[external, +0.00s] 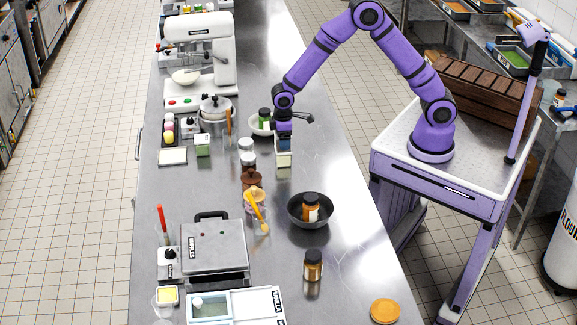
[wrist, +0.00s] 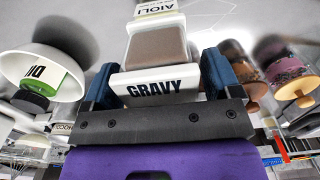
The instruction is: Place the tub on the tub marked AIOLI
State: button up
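The GRAVY tub (wrist: 155,88), white-fronted with a brown face, sits between the blue fingers of my gripper (wrist: 160,78) in the wrist view. The fingers lie against its sides, so my gripper looks shut on it. Beyond it, at the top of the wrist view, is the white tub marked AIOLI (wrist: 153,12), partly cut off and partly hidden. In the external view my gripper (external: 284,139) points down over the counter, and a pale tub (external: 284,160) shows directly under it. Whether the two tubs touch is unclear.
A white bowl (external: 258,127) with a green jar in it stands just left of my gripper. Several jars (external: 248,161) stand to the lower left. A dark bowl (external: 296,216) holding a brown bottle stands nearer the front. The counter right of the tubs is clear.

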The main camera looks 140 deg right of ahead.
jog(key=shift+r, duration=0.15)
notch_tip(320, 180, up, 12)
jog(key=shift+f, duration=0.1)
jog(key=a+r+n+t, duration=0.1)
jog(key=a+r, duration=0.4)
jog(key=a, duration=0.4)
jog(key=w+a+r+n+h, duration=0.1)
jog(key=a+r+n, duration=0.1)
jog(key=a+r, duration=0.45)
jog(key=a+r+n+t, duration=0.1)
jog(key=a+r, duration=0.3)
jog(key=a, duration=0.6)
jog(key=s+a+n+t, duration=0.1)
jog(key=s+a, duration=0.4)
jog(key=a, duration=0.1)
jog(key=s+a+r+n+t, duration=0.1)
jog(key=s+a+n, duration=0.1)
jog(key=s+a, duration=0.4)
jog(key=s+a+r+n+t+y, duration=0.1)
jog(key=s+a+n, duration=0.1)
jog(key=s+a, duration=0.3)
jog(key=shift+s+a, duration=0.2)
jog(key=shift+a, duration=0.55)
jog(key=shift+s+a, duration=0.2)
jog(key=shift+a, duration=0.55)
